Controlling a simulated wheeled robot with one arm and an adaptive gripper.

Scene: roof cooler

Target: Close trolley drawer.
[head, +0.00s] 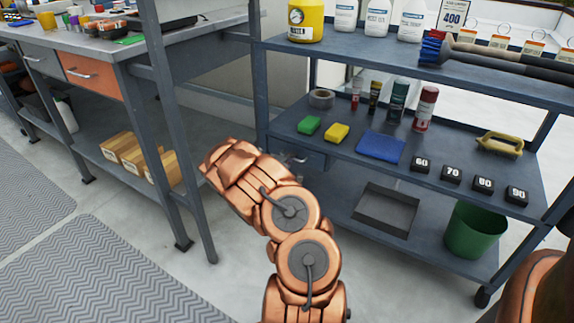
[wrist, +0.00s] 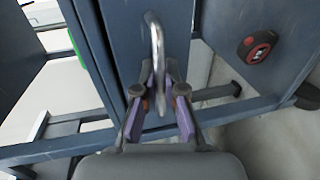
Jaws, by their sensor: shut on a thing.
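The trolley (head: 290,140) is a dark blue-grey rack of shelves on the right in the head view. Its drawer (head: 311,159) hangs under the left end of the middle shelf, partly hidden by my arm. In the wrist view the drawer front (wrist: 176,22) is close, with a curved metal handle (wrist: 157,50). My gripper (wrist: 160,98) has its purple fingers on both sides of the handle and is shut on it. In the head view my arm hides the fingers. I cannot tell how far out the drawer stands.
A black and red item (wrist: 257,46) lies on a dark blue surface right of the handle. A workbench (head: 150,45) with an orange drawer (head: 90,75) stands left. Bottles, sponges and a green bin (head: 474,231) sit on the trolley.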

